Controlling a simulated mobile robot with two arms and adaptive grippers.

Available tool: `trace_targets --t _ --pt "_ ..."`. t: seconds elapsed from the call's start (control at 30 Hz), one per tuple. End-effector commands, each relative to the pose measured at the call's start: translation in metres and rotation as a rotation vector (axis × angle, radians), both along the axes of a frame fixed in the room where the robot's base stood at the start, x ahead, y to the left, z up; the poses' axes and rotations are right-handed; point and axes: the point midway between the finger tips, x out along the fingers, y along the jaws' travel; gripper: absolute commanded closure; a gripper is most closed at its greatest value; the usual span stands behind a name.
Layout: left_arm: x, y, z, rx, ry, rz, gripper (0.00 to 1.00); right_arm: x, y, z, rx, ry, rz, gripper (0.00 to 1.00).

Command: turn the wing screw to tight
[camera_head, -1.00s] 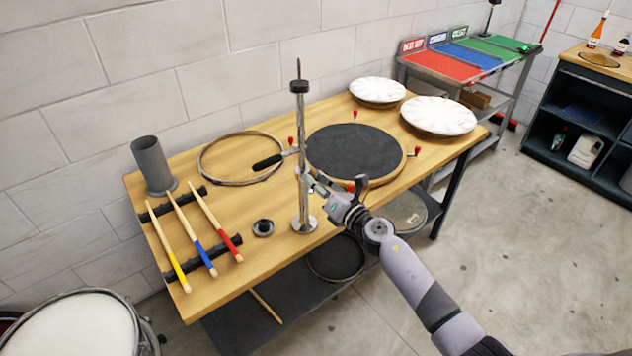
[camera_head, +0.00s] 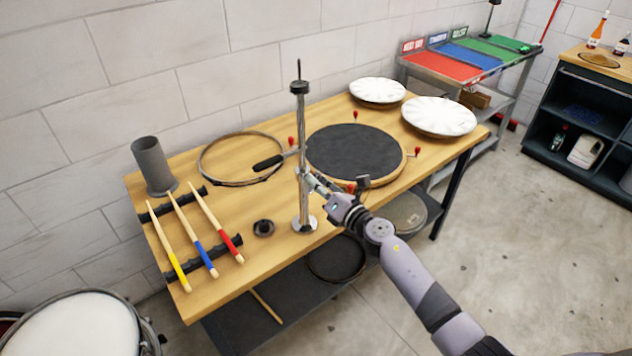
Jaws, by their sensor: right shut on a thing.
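An upright chrome stand (camera_head: 303,135) with a round base rises from the front of the wooden bench. A black-handled side arm (camera_head: 268,162) sticks out left from its middle. My right gripper (camera_head: 311,181) reaches in from the lower right, its fingertips at the right side of the post, a little below the side arm. It is shut on the wing screw there; the fingers hide the screw, so its angle cannot be told. My left gripper is not in view.
A dark round practice pad (camera_head: 352,151) with red-tipped fittings lies close behind my right gripper. A hoop (camera_head: 205,165), drumsticks on a rack (camera_head: 237,240), a grey cup (camera_head: 152,166), a black knob (camera_head: 263,228) and white cymbals (camera_head: 438,115) also sit on the bench (camera_head: 200,290).

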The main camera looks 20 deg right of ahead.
Motion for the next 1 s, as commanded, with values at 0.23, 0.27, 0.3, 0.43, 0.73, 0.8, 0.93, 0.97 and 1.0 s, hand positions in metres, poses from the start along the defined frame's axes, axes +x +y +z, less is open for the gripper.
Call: trace_targets --t 0.23,0.27,0.3,0.43,0.73,0.8,0.93,0.97,1.0 --pt "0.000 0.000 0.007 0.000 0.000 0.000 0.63 0.000 -0.001 0.000 0.163 0.061 -0.001 1.00" --pt "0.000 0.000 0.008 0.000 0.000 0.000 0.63 0.000 -0.001 0.000 0.188 0.071 -0.001 1.00" --pt "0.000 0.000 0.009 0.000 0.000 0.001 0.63 0.000 -0.001 0.000 0.223 0.083 -0.001 1.00" --pt "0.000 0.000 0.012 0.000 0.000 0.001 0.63 0.000 -0.002 -0.001 0.340 0.125 -0.001 1.00" --pt "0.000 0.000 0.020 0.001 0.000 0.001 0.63 0.001 -0.002 -0.002 0.608 0.223 -0.001 1.00" --pt "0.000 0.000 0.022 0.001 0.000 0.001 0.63 0.001 -0.002 -0.003 0.670 0.246 -0.001 1.00" --pt "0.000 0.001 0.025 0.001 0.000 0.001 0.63 0.001 -0.002 -0.003 0.788 0.288 -0.002 1.00" --pt "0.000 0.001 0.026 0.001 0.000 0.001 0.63 0.001 -0.002 -0.004 0.814 0.297 -0.002 1.00" --pt "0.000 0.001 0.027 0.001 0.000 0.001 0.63 0.001 -0.002 -0.004 0.851 0.310 -0.002 1.00"
